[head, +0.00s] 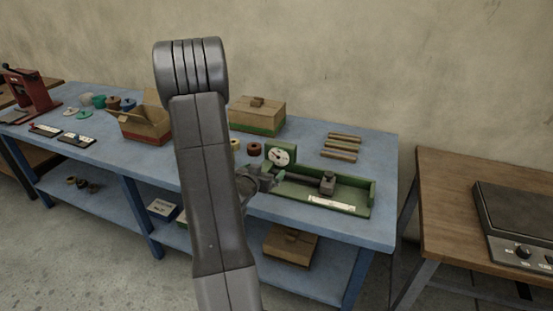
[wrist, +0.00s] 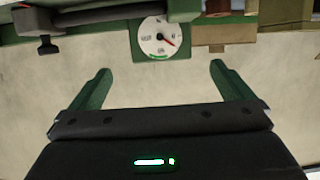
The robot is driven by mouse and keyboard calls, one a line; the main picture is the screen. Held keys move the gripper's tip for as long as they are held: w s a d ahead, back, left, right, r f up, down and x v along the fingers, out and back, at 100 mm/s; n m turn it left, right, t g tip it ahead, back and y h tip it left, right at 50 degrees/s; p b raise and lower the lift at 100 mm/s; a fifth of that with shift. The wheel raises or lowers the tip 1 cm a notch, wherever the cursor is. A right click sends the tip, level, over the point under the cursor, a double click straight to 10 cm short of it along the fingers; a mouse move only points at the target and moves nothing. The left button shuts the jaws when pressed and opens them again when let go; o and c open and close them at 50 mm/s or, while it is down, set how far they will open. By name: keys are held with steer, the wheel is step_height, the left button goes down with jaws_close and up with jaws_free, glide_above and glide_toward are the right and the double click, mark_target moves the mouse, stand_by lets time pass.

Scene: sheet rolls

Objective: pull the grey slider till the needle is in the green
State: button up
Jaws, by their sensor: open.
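The green gauge fixture (head: 345,205) lies on the right part of the blue bench. Its white dial (head: 279,156) stands at the left end. The grey slider (head: 327,183) sits on the rod toward the right end. In the wrist view the dial (wrist: 160,38) appears upside down at top centre; its red needle points off to one side of the green arc. A dark part, likely the slider (wrist: 47,45), shows at top left. My gripper (wrist: 160,78) has its green fingers spread, with nothing between them. In the head view my gripper (head: 268,181) is near the fixture's left end, partly hidden.
Brass-coloured bars (head: 341,147) lie behind the fixture. A wooden table (head: 450,220) with a grey appliance (head: 520,225) stands at right, across a gap.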

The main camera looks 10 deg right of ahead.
steer(key=x, duration=0.6)
steer(key=shift+s+a, duration=0.1)
steer(key=shift+s, duration=0.05)
stand_by(0.3)
steer(key=v, duration=1)
